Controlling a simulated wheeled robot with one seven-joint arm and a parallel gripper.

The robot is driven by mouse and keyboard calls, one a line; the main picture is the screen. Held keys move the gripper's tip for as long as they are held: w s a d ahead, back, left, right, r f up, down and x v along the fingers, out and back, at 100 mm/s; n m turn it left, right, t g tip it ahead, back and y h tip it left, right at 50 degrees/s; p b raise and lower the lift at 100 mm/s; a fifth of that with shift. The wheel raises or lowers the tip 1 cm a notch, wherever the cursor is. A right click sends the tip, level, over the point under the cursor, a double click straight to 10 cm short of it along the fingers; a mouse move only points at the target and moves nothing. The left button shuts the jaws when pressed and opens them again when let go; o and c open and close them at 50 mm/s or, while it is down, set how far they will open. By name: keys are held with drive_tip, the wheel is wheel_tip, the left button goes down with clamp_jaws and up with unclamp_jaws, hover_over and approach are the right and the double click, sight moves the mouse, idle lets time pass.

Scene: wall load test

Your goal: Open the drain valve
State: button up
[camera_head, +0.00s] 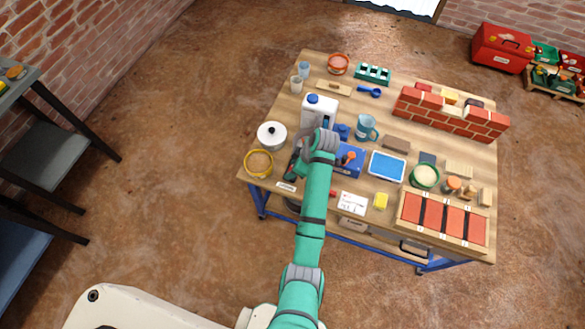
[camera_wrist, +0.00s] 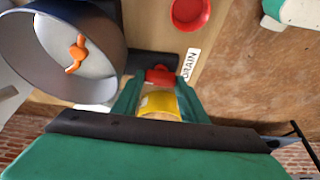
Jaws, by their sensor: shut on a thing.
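In the wrist view a white label reading DRAIN (camera_wrist: 191,63) lies on the tan surface. Beside it is a red piece (camera_wrist: 160,76) at the tips of my gripper (camera_wrist: 157,92). A yellow band (camera_wrist: 159,104) sits between the green fingers, which are closed around this red and yellow part, seemingly the drain valve handle. How far it is turned cannot be told. In the head view my gripper (camera_head: 295,171) is low at the table's front left, partly hidden by my arm, above a small white label (camera_head: 286,187).
A wide grey cylinder (camera_wrist: 110,48) with an orange piece inside stands close left of my gripper. A red disc (camera_wrist: 189,11) lies beyond. On the table are a white pot (camera_head: 271,135), a yellow-rimmed bowl (camera_head: 258,163), a white jug (camera_head: 319,108) and a blue box (camera_head: 351,166).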

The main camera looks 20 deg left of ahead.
drive_tip(key=shift+n, duration=0.3)
drive_tip(key=o, duration=1)
drive_tip(key=shift+o, duration=0.2)
